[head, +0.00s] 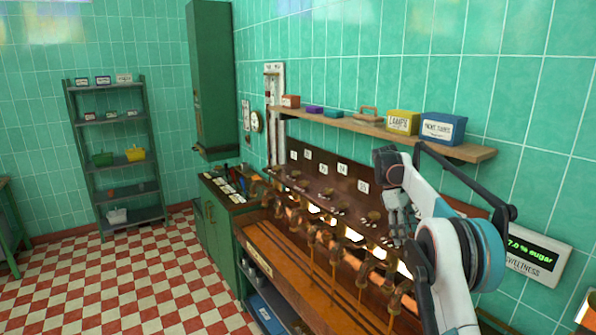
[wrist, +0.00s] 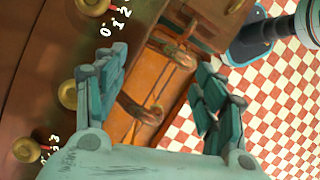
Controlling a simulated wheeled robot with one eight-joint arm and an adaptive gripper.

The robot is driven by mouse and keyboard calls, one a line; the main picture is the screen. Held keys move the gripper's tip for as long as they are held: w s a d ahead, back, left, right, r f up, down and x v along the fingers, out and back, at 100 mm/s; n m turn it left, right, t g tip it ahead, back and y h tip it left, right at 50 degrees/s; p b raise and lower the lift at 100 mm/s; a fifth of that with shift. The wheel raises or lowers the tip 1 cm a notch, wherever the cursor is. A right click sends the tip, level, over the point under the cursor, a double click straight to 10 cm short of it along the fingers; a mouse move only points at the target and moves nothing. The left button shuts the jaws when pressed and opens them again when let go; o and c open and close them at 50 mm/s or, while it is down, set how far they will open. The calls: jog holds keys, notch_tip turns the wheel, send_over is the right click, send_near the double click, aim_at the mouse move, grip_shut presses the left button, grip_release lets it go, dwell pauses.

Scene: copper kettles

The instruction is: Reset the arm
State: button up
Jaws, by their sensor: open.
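My gripper (head: 398,212) is at the right in the head view, in front of the brown kettle panel (head: 325,181) with its numbered plates and brass knobs. In the wrist view my gripper (wrist: 160,95) has its two teal fingers spread wide apart with nothing between them. Beyond the fingers lie a brown wooden surface and copper spouts (wrist: 140,108). Brass knobs (wrist: 68,95) with white numerals are at the left of the wrist view. My arm hides part of the right end of the panel.
A wooden shelf (head: 460,150) with a yellow box (head: 403,122) and a blue box (head: 442,127) runs along the wall close above my arm. A sugar display (head: 532,252) is at the right. The checkered floor (head: 120,285) at the left is clear. A green rack (head: 118,170) stands at the back.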

jog(key=s+a+r+m+t+y+b, duration=0.1)
jog(key=s+a+r+m+t+b, duration=0.3)
jog(key=s+r, duration=0.55)
jog(key=s+a+m+t+b, duration=0.1)
jog(key=s+a+b, duration=0.25)
jog(key=s, duration=0.85)
jog(key=s+a+f+m+t+y+b, duration=0.1)
jog(key=s+a+f+m+t+b, duration=0.1)
jog(key=s+f, duration=0.6)
jog(key=s+a+f+m+t+y+b, duration=0.1)
jog(key=s+a+f+m+t+b, duration=0.1)
jog(key=s+f, duration=0.7)
jog(key=s+a+m, duration=0.1)
jog(key=s+a, duration=0.1)
jog(key=s, duration=0.4)
jog(key=shift+s+a+t+y+b, duration=0.25)
jog(key=shift+s+t+y+b, duration=0.05)
jog(key=shift+s+t+b, duration=0.1)
